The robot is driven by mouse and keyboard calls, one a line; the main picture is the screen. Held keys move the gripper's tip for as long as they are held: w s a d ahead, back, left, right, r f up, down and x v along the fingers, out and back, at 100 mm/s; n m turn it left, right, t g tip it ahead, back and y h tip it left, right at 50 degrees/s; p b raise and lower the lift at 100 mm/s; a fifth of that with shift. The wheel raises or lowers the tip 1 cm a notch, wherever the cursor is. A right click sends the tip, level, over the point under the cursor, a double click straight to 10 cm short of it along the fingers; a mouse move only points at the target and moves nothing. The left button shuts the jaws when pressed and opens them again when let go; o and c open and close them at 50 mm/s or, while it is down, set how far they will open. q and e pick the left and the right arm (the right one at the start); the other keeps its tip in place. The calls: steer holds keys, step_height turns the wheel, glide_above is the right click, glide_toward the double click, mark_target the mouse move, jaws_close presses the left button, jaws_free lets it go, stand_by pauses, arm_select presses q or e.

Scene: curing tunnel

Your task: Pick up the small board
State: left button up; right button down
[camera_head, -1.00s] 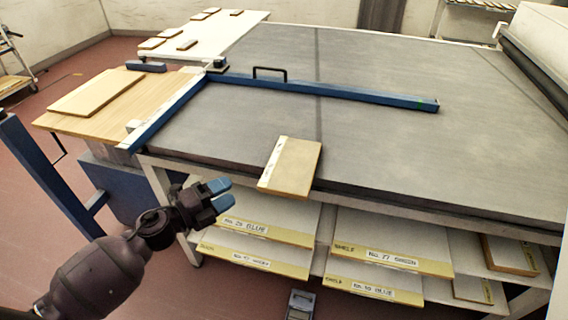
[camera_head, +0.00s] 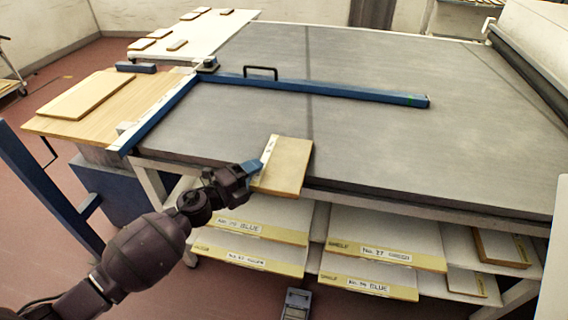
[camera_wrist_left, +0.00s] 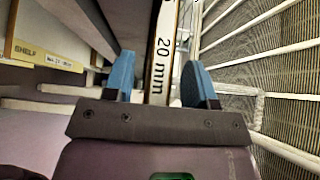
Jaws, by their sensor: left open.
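The small board (camera_head: 285,166) lies at the near edge of the grey belt table, with part of it sticking out past the edge. It is tan with a white strip along its left side. In the left wrist view its edge, marked "20 mm" (camera_wrist_left: 164,55), shows between my fingers. My left gripper (camera_head: 254,168) is open at the board's left side, its blue fingers close to that edge. My right gripper is not in view.
The grey belt table (camera_head: 370,150) is mostly clear. A blue straightedge bar (camera_head: 340,92) with a black handle lies across it. A larger board (camera_head: 88,95) lies on the wooden side table. Labelled shelves (camera_head: 260,228) hold panels below.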

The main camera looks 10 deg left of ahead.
arm_select(q)
steer(key=shift+w, duration=0.1)
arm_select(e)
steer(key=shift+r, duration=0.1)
arm_select(q)
jaws_close()
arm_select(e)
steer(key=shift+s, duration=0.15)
arm_select(q)
steer(key=shift+r, duration=0.1)
